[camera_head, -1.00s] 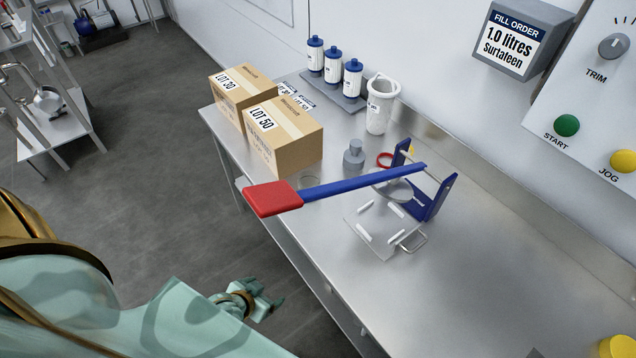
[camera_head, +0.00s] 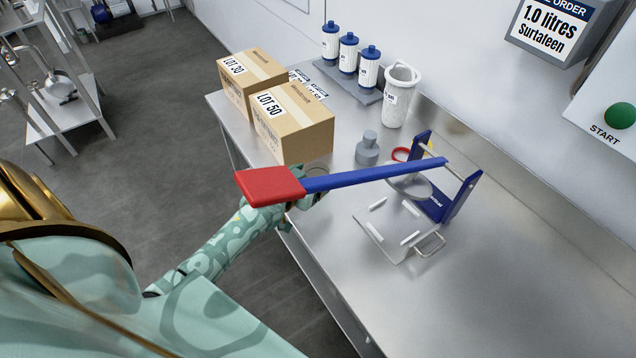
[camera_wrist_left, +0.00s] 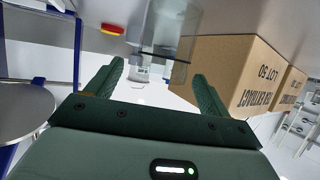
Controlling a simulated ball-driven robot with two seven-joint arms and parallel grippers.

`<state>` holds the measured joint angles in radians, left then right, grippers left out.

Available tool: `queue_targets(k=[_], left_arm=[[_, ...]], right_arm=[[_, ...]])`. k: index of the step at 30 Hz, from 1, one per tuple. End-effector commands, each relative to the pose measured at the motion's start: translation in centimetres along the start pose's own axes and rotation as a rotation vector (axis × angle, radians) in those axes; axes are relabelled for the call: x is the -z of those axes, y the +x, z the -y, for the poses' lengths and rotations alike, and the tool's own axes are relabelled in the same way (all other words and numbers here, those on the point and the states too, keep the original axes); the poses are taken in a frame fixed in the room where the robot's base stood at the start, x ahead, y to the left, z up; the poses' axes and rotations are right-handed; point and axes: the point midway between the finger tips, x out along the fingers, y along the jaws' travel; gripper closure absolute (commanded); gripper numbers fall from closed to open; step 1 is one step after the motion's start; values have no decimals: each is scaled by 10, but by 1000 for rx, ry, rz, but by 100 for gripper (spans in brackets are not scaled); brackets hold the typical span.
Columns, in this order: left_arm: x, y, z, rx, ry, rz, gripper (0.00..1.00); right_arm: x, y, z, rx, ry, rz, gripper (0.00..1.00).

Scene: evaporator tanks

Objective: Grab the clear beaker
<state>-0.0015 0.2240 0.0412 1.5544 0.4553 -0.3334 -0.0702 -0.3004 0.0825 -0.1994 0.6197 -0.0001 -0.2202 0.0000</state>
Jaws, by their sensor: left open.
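The clear beaker (camera_head: 318,169) stands on the steel bench in front of the LOT 50 box, partly hidden by the blue lever in the head view. In the left wrist view the beaker (camera_wrist_left: 168,32) shows as see-through glass ahead of the fingertips, roughly between them. My left gripper (camera_head: 312,196) is at the bench's near edge, close to the beaker and partly covered by the lever's red handle. In the wrist view its green fingers (camera_wrist_left: 157,72) are spread with nothing held between them. My right gripper is not in view.
A press with a blue lever (camera_head: 375,173) and red handle (camera_head: 268,186) overhangs the left gripper. The LOT 50 box (camera_head: 292,125) stands just behind the beaker. A grey weight (camera_head: 367,150), white jug (camera_head: 400,97) and several bottles stand farther back. The bench's front right is clear.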

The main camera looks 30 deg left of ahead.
Motion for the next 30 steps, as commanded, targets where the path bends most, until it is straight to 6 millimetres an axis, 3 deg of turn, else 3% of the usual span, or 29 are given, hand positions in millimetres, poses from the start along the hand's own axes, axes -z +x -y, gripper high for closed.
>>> queue_targets(k=[9, 17, 22, 23, 30], left_arm=[[-4, 47, 2, 0, -1, 2, 19], [-1, 50, 2, 0, 0, 0, 19], [-1, 49, 3, 1, 0, 0, 64], [-1, 49, 3, 1, 0, 0, 68], [-1, 49, 3, 1, 0, 0, 68]], right_arm=[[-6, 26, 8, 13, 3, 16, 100], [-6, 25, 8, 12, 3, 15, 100], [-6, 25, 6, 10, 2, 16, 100], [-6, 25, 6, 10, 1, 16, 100], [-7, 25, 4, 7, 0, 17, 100]])
